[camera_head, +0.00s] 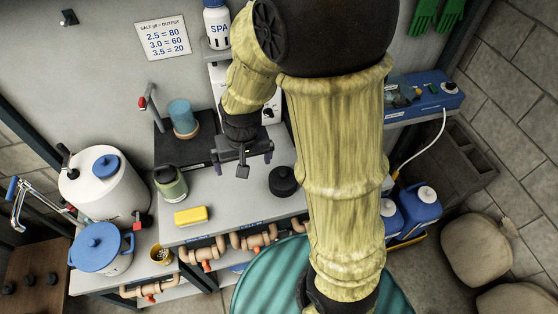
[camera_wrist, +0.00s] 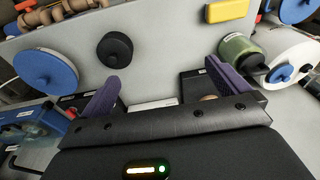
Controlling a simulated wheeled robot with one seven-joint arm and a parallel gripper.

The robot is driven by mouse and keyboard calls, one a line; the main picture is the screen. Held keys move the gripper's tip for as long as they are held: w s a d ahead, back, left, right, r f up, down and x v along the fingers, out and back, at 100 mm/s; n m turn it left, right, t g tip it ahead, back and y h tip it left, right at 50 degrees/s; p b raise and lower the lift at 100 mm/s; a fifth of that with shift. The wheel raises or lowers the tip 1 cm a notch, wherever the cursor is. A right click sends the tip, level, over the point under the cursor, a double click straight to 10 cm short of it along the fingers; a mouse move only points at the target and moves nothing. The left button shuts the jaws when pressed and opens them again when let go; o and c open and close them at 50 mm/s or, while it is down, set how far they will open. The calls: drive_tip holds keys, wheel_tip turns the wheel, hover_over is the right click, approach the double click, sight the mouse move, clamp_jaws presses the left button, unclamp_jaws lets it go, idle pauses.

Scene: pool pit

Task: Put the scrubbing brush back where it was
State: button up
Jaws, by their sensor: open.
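A small yellow block (camera_head: 191,215) lies flat near the front edge of the grey counter. It may be the scrubbing brush, but I see no bristles and cannot be sure. It also shows at the top of the wrist view (camera_wrist: 227,10). My gripper (camera_head: 243,160) is over the counter, behind and to the right of the block, apart from it. Its two purple fingers are spread wide in the wrist view (camera_wrist: 170,85), with nothing held between them.
A green jar (camera_head: 171,183) stands behind the block, and a black round container (camera_head: 283,181) is right of my gripper. A blue cup (camera_head: 182,118) stands on a dark base. Blue-lidded pots (camera_head: 100,247) crowd the left. The counter's middle is clear.

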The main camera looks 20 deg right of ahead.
drive_tip(key=s+d+r+t, duration=0.1)
drive_tip(key=s+d+r, duration=0.1)
drive_tip(key=s+d, duration=0.3)
drive_tip(key=shift+d+r+h, duration=0.3)
drive_tip(key=shift+d+r, duration=0.05)
drive_tip(key=shift+d, duration=0.85)
